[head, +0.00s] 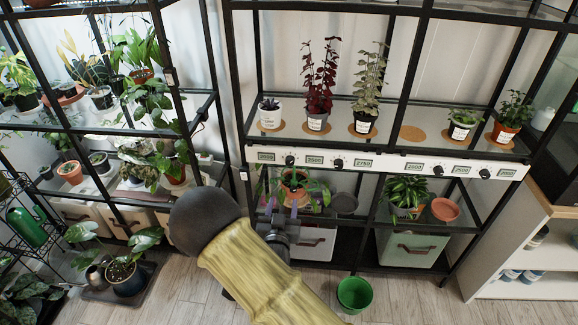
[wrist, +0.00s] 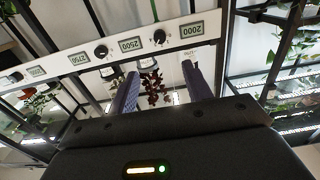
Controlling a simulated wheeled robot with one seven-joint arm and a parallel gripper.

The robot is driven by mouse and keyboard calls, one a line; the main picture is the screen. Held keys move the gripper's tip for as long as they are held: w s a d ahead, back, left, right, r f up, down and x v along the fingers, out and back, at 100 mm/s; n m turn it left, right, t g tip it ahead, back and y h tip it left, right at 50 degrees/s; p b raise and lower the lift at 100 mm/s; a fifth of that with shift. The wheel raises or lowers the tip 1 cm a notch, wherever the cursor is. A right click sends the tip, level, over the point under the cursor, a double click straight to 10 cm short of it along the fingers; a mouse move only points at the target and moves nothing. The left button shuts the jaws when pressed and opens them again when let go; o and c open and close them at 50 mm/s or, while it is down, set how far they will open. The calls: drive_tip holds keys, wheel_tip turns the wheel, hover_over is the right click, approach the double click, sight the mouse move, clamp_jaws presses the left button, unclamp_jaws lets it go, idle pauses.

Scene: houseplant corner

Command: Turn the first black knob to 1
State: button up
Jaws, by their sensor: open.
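A white strip (head: 400,163) on the shelf's front edge carries several black knobs and number displays. The first black knob (head: 290,160) is at its left, between displays reading 2000 and 2500. In the wrist view, which is turned upside down, this knob (wrist: 160,37) is beyond my fingertips. The second black knob (head: 338,163) is to its right; it also shows in the wrist view (wrist: 101,51). The knobs' settings are too small to read. My gripper (head: 282,205) is open and empty, below the strip and apart from the knob. Its two purple fingers (wrist: 160,72) are spread.
Potted plants stand on the shelf above the strip, including a dark red one (head: 320,85). A plant in an orange pot (head: 294,183) is behind my gripper. A green bucket (head: 354,294) is on the floor. A wooden-edged cabinet (head: 535,240) stands at the right.

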sight(289, 164)
drive_tip(key=w, duration=1.1)
drive_tip(key=w+p, duration=0.1)
drive_tip(key=w, duration=0.5)
drive_tip(key=shift+w+d, duration=0.2)
drive_tip(key=shift+d, duration=0.15)
drive_tip(key=c, duration=1)
